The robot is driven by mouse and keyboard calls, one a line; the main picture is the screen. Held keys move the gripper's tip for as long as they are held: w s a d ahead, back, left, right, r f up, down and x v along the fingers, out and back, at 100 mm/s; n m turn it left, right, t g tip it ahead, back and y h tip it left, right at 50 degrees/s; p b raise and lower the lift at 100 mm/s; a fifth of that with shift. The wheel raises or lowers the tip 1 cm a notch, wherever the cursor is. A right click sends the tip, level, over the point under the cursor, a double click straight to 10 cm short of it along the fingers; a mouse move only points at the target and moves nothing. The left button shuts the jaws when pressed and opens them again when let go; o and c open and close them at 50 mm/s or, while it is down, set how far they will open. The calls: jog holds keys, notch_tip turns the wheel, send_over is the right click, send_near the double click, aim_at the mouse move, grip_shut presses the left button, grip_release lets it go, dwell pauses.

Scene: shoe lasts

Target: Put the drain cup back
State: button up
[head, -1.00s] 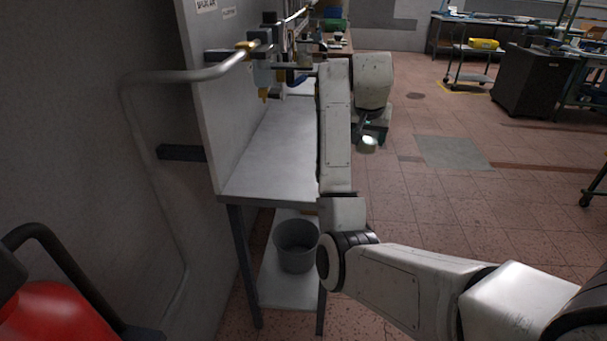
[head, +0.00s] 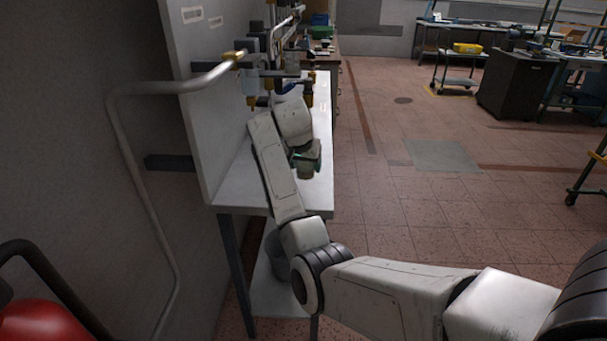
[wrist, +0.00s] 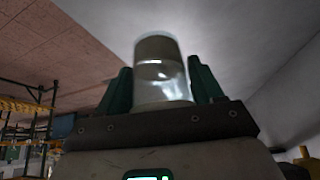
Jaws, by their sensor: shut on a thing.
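My gripper (head: 305,158) hangs over the white bench top near its right edge, with green fingers. It is shut on the drain cup (wrist: 161,72), a clear, cylinder-shaped cup. In the wrist view the cup stands between the green fingers of my gripper (wrist: 161,88), with a darker band at its far end. In the head view the cup (head: 307,172) is small and dull beneath the fingers. The air-line units (head: 252,88) with yellow parts are on the wall panel beyond my arm. My arm partly hides them, and the cup's seat cannot be made out.
The bench top (head: 240,192) is bare around my gripper. A grey bucket (head: 275,262) stands on the lower shelf, partly behind my arm. A pipe (head: 165,88) runs along the left wall to the units. Open tiled floor (head: 400,220) lies right of the bench.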

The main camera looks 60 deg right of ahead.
aim_at(303, 174)
jog(key=shift+w+f, duration=0.2)
jog(key=shift+f, duration=1.6)
jog(key=shift+f, duration=0.15)
jog(key=o, duration=1.2)
